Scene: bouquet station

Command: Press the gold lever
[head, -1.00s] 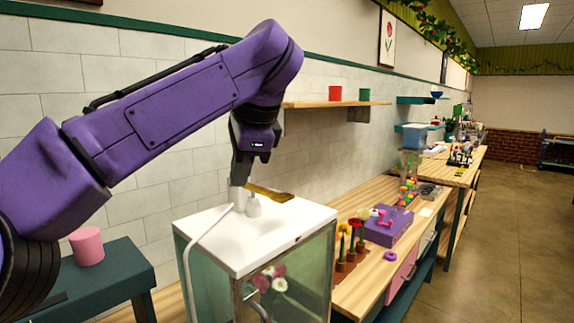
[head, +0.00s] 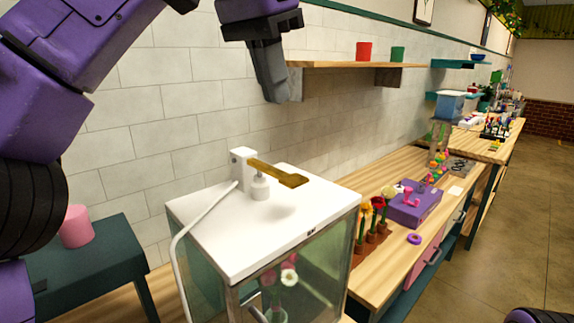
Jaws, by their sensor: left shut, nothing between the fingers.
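The gold lever (head: 277,173) sits on a white post on top of a white-topped glass cabinet (head: 228,249). It points to the right and tilts slightly down toward its wide end. My left gripper (head: 277,98) is shut and empty. It hangs above the lever, near the tiled wall, clear of it with a visible gap. My right gripper is not in view; only a dark purple part of mine shows at the bottom right corner.
A wooden shelf (head: 340,65) with a red cup (head: 363,50) and a green cup (head: 397,54) is close to the right of my left gripper. A pink cup (head: 76,226) stands on a dark green table (head: 95,262). Potted flowers and a purple box (head: 414,207) are on the wooden counter.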

